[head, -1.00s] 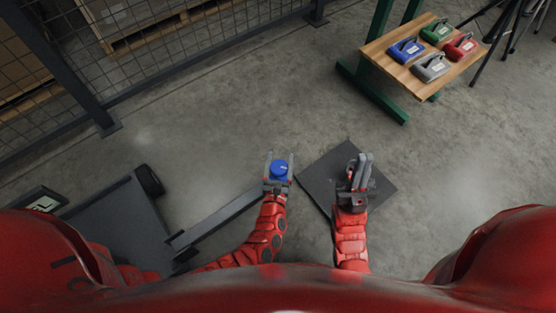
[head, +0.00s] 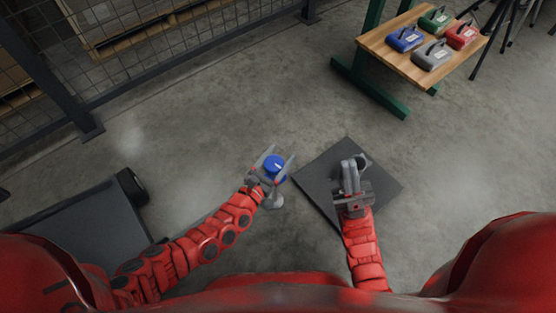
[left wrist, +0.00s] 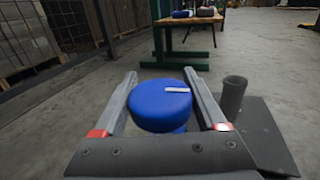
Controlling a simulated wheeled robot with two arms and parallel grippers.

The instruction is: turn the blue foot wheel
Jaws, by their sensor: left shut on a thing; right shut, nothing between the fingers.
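The blue foot wheel (head: 275,169) is a round knob with a white mark on top; it also shows in the left wrist view (left wrist: 160,106). My left gripper (head: 280,161) is shut on it, one finger on each side, and its fingers point up and to the right. In the left wrist view the fingers (left wrist: 162,86) flank the wheel. A grey foot (head: 273,203) shows just below the wheel, partly hidden by my gripper. My right gripper (head: 348,172) is shut and empty above a dark floor plate (head: 327,172).
A grey upright tube (left wrist: 234,94) stands on the dark plate. A dark platform (head: 75,236) with a black wheel (head: 132,186) lies at left. A green-legged wooden bench (head: 379,48) holds several coloured cases at upper right. A mesh fence (head: 40,70) runs at upper left. Open floor lies ahead.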

